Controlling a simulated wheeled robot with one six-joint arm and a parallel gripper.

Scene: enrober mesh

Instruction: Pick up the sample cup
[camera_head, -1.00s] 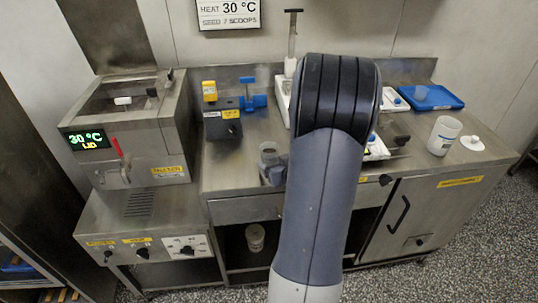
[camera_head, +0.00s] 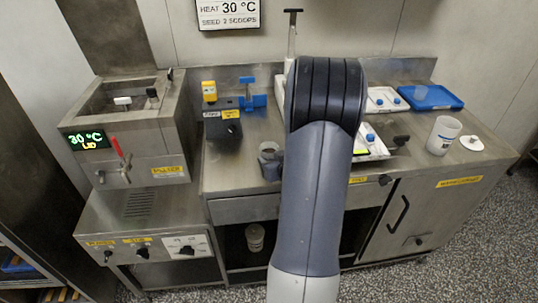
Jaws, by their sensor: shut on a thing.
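My arm (camera_head: 322,180) rises through the middle of the view, and its thick dark joint covers part of the bench. I cannot tell which of these is the sample cup.
The melter (camera_head: 130,125) stands at the left, its display reading 30 °C. A dark device with a yellow part (camera_head: 209,91) and a blue stand (camera_head: 250,95) are at the back. A blue tray (camera_head: 452,101) lies at the back right. A container (camera_head: 255,237) is on the lower shelf.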

